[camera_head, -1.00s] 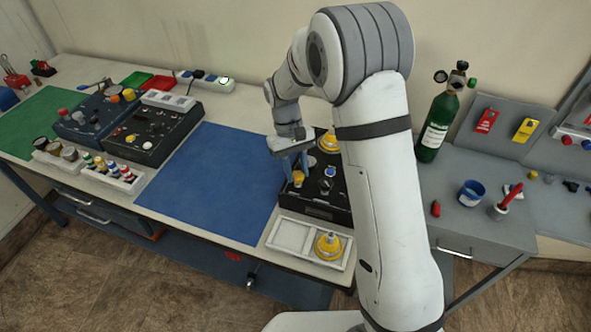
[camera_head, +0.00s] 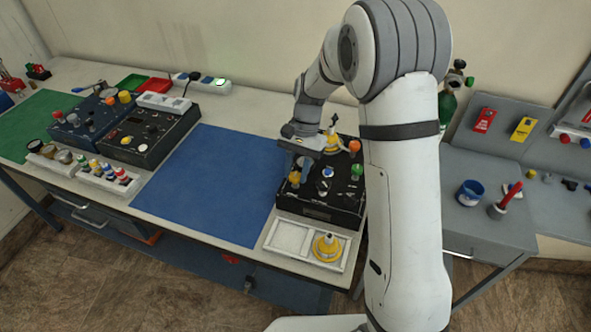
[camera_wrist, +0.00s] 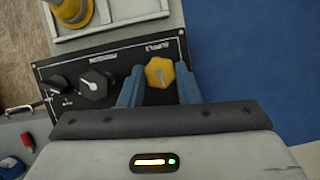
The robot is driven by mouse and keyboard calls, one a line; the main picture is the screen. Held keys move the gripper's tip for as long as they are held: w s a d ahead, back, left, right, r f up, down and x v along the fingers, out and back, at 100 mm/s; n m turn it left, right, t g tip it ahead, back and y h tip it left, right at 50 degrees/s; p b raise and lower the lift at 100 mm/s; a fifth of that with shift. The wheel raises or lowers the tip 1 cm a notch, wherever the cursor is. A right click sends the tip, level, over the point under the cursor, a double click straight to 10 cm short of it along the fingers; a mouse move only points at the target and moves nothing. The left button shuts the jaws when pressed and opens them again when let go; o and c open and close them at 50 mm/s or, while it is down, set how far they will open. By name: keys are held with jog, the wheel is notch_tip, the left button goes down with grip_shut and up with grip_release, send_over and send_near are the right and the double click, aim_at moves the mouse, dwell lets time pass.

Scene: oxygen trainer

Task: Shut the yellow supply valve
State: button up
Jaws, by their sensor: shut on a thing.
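The yellow supply valve is a yellow faceted knob (camera_wrist: 160,72) on the black trainer panel (camera_wrist: 115,65). In the wrist view it sits between the two blue fingers of my gripper (camera_wrist: 159,88), which is shut on it. In the head view the knob (camera_head: 294,178) shows at the left side of the black trainer box (camera_head: 318,211), with my gripper (camera_head: 298,168) reaching down over it. Part of the knob is hidden by the fingers. The panel lettering is too small to read surely.
Close by on the box are a green knob (camera_head: 357,170), an orange knob (camera_head: 354,146) and a yellow fitting (camera_head: 333,143). A dark hexagonal knob (camera_wrist: 97,86) is beside the valve. A white tray (camera_head: 287,237) holds a yellow cone part (camera_head: 327,247). The blue mat (camera_head: 215,185) is clear.

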jog(key=shift+m+t+y, duration=0.3)
jog(key=shift+m, duration=0.5)
jog(key=o, duration=1)
jog(key=shift+b+v, duration=0.5)
jog(key=shift+v, duration=3.45)
